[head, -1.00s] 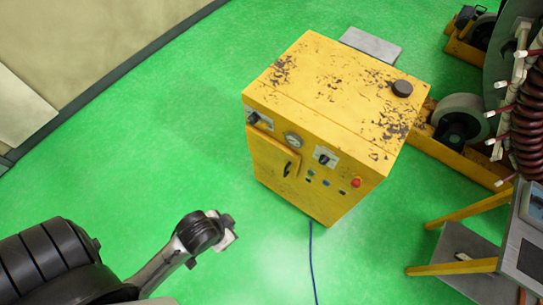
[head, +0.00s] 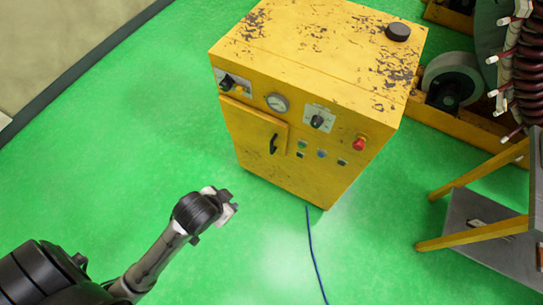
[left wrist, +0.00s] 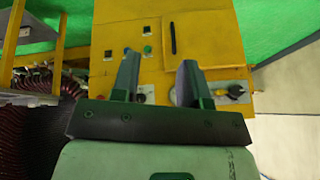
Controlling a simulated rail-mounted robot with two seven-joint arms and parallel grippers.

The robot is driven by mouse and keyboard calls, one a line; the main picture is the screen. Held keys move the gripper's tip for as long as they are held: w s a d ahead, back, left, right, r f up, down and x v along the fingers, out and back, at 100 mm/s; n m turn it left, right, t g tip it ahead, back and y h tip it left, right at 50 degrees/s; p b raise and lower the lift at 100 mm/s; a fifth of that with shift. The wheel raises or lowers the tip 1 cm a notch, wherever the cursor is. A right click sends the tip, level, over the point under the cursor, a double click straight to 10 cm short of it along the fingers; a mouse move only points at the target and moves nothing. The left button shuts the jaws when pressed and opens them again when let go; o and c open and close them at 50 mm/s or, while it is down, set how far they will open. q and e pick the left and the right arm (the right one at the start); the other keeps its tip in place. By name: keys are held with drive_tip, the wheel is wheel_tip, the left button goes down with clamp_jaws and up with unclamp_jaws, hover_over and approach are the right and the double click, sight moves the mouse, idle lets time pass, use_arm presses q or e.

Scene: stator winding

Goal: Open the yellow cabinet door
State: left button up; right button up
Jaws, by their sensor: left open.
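The yellow cabinet (head: 315,70) stands on the green floor in the head view, with chipped paint on its top. Its door (head: 255,140) is shut on the left of the front face and has a black handle (head: 274,144). In the left wrist view, which shows the cabinet upside down, the door (left wrist: 196,40) and its handle (left wrist: 173,38) lie beyond the fingers. My left gripper (head: 228,204) is in front of the cabinet, apart from it and lower left of the handle. In the left wrist view its fingers (left wrist: 157,85) are spread and empty. My right gripper is not in view.
The cabinet front carries a gauge (head: 277,102), switches and a red button (head: 359,143). A blue cable (head: 313,250) runs along the floor. A yellow wheeled frame (head: 485,130) with copper coils and a stand (head: 470,243) are at right. Floor left of the cabinet is clear.

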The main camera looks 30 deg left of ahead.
use_arm(q)
drive_tip(key=w+a+f+y+b, duration=0.1)
drive_tip(key=w+a+f+b, duration=0.15)
drive_tip(key=f+b, duration=0.55)
drive_tip(key=w+a+f+b, duration=0.25)
drive_tip(key=f+b, duration=0.35)
drive_tip(key=f, duration=0.3)
drive_tip(key=t+h+b, duration=0.4)
drive_tip(key=t+b, duration=0.5)
drive_tip(key=t, duration=0.3)
approach(271, 148)
drive_tip(key=shift+n, duration=0.5)
drive_tip(key=w+b, duration=0.1)
drive_tip(key=w, duration=0.2)
drive_tip(key=w+b, duration=0.1)
drive_tip(key=w, duration=0.3)
drive_tip(key=w+d+b, duration=0.1)
drive_tip(key=w, duration=0.2)
drive_tip(key=shift+w+d+f+b, duration=0.1)
drive_tip(key=shift+w+f+b, duration=0.1)
drive_tip(key=shift+b, duration=0.15)
drive_tip(key=shift+w, duration=0.15)
drive_tip(key=shift+c, duration=0.2)
